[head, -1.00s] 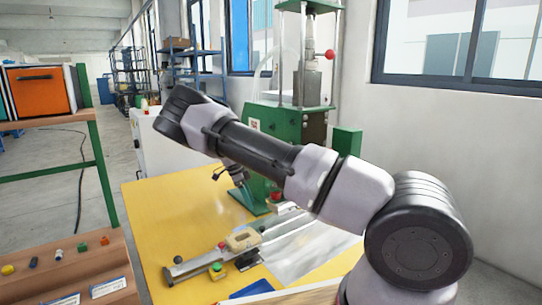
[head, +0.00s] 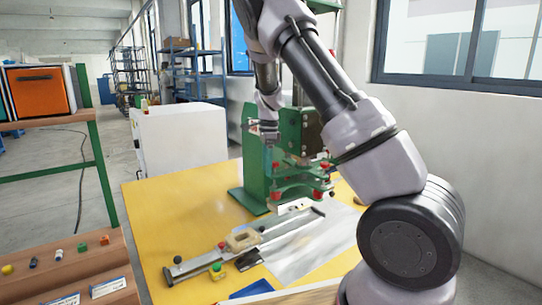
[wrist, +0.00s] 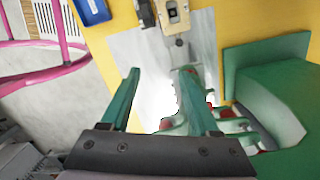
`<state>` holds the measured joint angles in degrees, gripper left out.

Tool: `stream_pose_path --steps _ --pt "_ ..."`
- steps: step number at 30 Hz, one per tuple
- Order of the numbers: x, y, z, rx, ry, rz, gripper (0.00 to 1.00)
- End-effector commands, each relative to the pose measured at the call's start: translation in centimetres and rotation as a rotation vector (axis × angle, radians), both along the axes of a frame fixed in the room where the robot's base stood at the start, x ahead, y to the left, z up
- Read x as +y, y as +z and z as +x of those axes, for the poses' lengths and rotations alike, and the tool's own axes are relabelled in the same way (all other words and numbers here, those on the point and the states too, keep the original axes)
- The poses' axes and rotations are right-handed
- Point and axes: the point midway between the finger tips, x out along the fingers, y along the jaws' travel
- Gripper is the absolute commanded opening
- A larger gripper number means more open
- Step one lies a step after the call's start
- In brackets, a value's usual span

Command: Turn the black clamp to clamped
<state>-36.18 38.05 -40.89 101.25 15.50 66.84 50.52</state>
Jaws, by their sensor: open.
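A long steel slide fixture (head: 200,263) lies on the yellow table, with a tan block (head: 243,239) on it. A small black part (head: 248,261) sits beside the fixture; it may be the black clamp, but its handle position is too small to tell. A black knob (head: 177,259) stands at the fixture's left end. My gripper (head: 270,138) is in front of the green press, above and beyond the fixture. In the wrist view my gripper (wrist: 160,72) is open and empty, with the tan block (wrist: 172,16) well beyond its fingertips.
The green press (head: 255,165) with red knobs (head: 277,166) stands close to my gripper. A blue tray (head: 250,289) lies at the front edge. The table's left part is clear.

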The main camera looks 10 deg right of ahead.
Motion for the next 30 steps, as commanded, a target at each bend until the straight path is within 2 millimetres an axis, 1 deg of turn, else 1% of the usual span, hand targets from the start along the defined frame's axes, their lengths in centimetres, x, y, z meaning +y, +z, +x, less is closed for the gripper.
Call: stream_pose_path --steps 1,3,9,15,25,28,30 --pt "-0.3 1.0 -0.4 -0.010 0.013 0.021 0.62" --pt "-0.5 2.0 -0.9 -0.023 0.036 0.042 0.62" --pt "-0.9 3.9 -2.0 -0.048 0.084 0.083 0.62" --pt "-1.0 4.6 -2.5 -0.059 0.105 0.097 0.62" --pt "-1.0 4.8 -2.5 -0.061 0.108 0.099 0.62" --pt "-1.2 5.7 -3.0 -0.076 0.126 0.116 0.62" --pt "-1.5 7.0 -3.8 -0.099 0.155 0.136 0.62"
